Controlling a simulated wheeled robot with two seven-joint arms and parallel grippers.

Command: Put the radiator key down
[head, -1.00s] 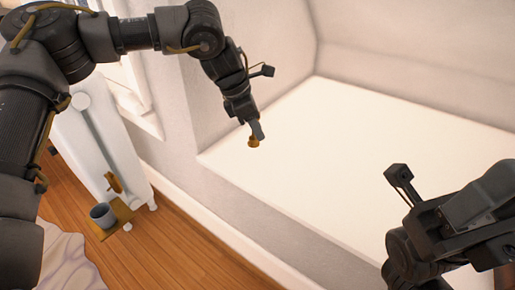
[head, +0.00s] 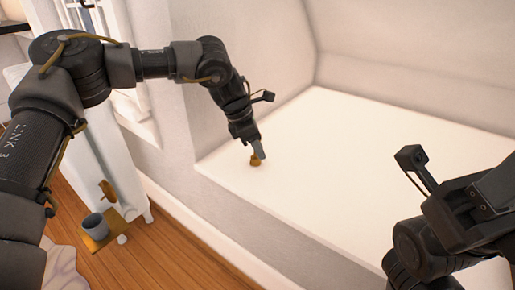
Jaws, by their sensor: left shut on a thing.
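The radiator key (head: 255,161) is a small brass-coloured piece at the tips of my left gripper (head: 259,151). My left gripper is shut on it and points down over the left front part of the white ledge (head: 345,185). The key is at or just above the ledge surface; I cannot tell whether it touches. The gripper hides the key's upper part. My right arm shows at the lower right, but its fingertips are outside the picture.
The white ledge is bare around the key, with walls behind and at its left. Its front edge drops to a wooden floor (head: 165,255). At the left, a grey cup (head: 95,226) stands on a small wooden shelf (head: 118,232) by a white radiator (head: 118,160).

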